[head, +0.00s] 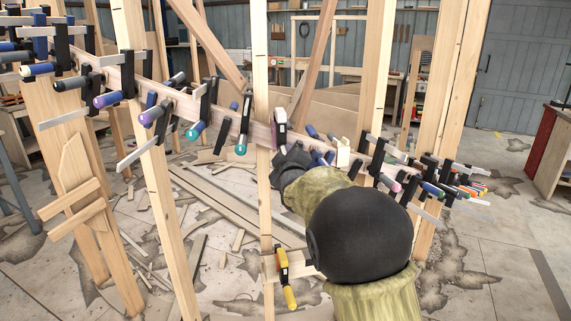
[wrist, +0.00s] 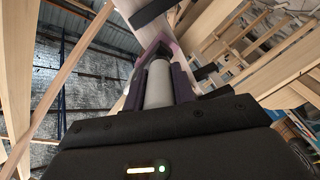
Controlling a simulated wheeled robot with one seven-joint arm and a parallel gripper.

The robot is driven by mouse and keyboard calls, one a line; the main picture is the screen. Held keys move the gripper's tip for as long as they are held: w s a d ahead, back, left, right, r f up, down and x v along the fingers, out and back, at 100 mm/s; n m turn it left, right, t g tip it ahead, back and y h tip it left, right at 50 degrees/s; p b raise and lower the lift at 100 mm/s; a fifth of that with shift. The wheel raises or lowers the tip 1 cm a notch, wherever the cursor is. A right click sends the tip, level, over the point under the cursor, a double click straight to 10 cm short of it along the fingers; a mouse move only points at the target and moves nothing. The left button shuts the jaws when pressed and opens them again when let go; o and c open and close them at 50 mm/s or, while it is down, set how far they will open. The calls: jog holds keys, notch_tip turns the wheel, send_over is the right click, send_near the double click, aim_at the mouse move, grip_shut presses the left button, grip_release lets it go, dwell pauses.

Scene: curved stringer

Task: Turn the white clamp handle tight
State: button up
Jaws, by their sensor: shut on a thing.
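The white clamp handle (wrist: 157,88) is a pale cylinder between the two dark fingers of my gripper (wrist: 158,78) in the wrist view. The fingers are shut on it, one on each side. In the head view my gripper (head: 287,160) is at the curved wooden stringer, just below a purple and white clamp (head: 279,127). The gripper hides the handle in the head view. How far the clamp is tightened cannot be seen.
Several clamps with coloured handles line the stringer (head: 180,100) on both sides of my gripper. Upright wooden posts (head: 262,120) stand close by. A yellow-handled clamp (head: 286,280) hangs low beside my arm. Wood offcuts (head: 215,195) litter the floor behind.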

jog(key=m+b, duration=0.1)
jog(key=m, duration=0.1)
jog(key=m+b, duration=0.2)
jog(key=m, duration=0.1)
jog(key=shift+f+m, duration=0.25)
jog(key=shift+m, duration=0.05)
jog(key=m+b, duration=0.2)
jog(key=m, duration=0.2)
jog(key=shift+m, duration=0.3)
jog(key=shift+r, duration=0.1)
jog(key=o, duration=1)
jog(key=shift+s, duration=0.1)
jog(key=b+v, duration=0.1)
jog(key=v, duration=1.6)
